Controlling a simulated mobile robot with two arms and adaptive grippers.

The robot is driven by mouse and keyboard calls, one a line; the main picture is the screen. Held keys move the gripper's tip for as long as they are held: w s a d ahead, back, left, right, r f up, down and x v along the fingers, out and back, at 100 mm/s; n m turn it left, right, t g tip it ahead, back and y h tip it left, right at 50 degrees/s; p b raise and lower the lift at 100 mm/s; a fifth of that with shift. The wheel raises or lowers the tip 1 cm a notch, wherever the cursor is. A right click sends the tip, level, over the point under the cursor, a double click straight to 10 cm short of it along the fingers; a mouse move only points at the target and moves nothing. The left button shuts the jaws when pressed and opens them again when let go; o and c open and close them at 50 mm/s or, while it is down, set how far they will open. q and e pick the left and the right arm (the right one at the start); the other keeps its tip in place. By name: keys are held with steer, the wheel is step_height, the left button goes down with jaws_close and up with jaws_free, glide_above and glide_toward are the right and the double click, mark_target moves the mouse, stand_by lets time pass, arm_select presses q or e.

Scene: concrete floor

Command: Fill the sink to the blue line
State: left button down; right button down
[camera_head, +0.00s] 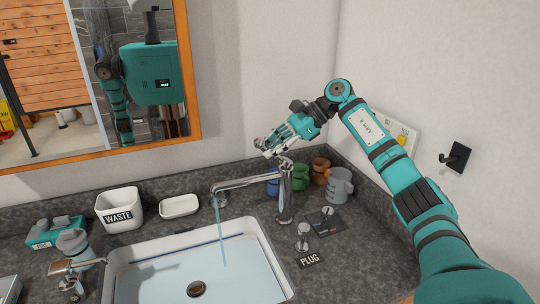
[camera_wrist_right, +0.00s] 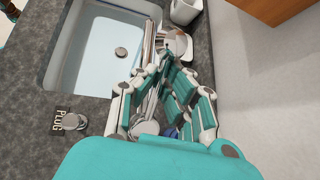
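The white sink (camera_head: 112,292) holds pale clear water (camera_head: 160,281). A thin blue line (camera_head: 165,253) runs along its inner back wall, close above the water's edge; the exact gap is hard to tell. The chrome faucet (camera_head: 284,195) runs, and a stream (camera_head: 221,240) falls from its spout. The round drain (camera_head: 196,289) shows through the water. My right gripper (camera_head: 267,147) is just above the faucet's top. In the right wrist view its fingers (camera_wrist_right: 158,70) are apart, around or beside the faucet top; contact is unclear. My left gripper is not in view.
A plug knob (camera_head: 303,237) labelled PLUG stands right of the sink. A grey mug (camera_head: 340,186) and coloured cups (camera_head: 300,177) stand behind the faucet. A WASTE bin (camera_head: 119,209) and white soap dish (camera_head: 179,206) stand at the back left. A mirror (camera_head: 100,75) hangs above.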

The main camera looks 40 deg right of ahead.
steer(key=shift+w+r+y, duration=0.1)
steer(key=shift+r+y, duration=0.2)
steer(key=shift+r, duration=0.35)
steer(key=c, duration=1.6)
jaws_free()
steer(key=shift+o, duration=1)
steer(key=shift+a, duration=0.25)
steer(key=shift+d, duration=0.4)
steer(key=v, duration=0.7)
steer(key=shift+s+a+r, duration=0.15)
steer(key=shift+s+a, duration=0.05)
steer(key=shift+s, duration=0.05)
